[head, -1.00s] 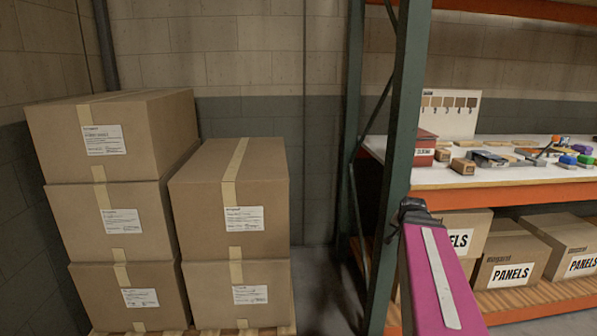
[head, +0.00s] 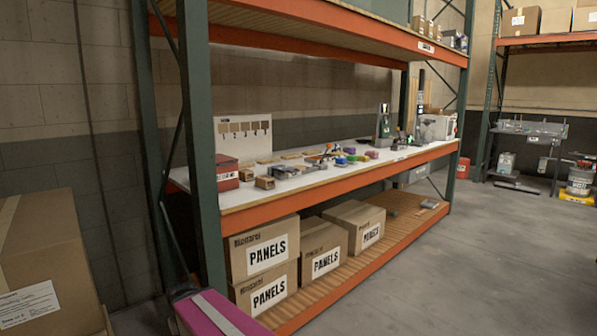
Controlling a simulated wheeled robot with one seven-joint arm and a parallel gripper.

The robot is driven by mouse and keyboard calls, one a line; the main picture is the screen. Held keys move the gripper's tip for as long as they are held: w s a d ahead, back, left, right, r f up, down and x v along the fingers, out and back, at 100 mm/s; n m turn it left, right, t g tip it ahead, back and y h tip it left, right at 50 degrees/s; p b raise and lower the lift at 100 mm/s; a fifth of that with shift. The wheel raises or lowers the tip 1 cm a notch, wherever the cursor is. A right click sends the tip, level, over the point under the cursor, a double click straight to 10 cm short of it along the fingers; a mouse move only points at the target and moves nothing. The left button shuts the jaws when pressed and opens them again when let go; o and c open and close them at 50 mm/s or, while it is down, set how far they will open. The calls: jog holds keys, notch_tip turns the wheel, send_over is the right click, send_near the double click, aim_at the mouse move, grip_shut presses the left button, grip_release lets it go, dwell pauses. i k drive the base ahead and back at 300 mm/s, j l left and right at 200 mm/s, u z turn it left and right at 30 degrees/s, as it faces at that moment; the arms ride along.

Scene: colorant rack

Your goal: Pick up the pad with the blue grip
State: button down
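A small item with a blue top (head: 341,160) sits among several small things on the white shelf top (head: 290,183) of the orange and green rack. It looks like the pad with the blue grip, but it is too small to make out well. Green and purple items stand close by it. My gripper is not in view. A magenta bar with a pale strip shows at the bottom left; I cannot tell what it belongs to.
A green rack post (head: 203,150) stands at the shelf's left end. A red box (head: 227,172) and a sample board (head: 243,138) are on the shelf. Stacked cartons (head: 45,255) stand at left. The floor (head: 450,270) at right is clear.

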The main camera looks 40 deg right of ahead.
aim_at(341, 162)
jog(key=z, duration=1.7)
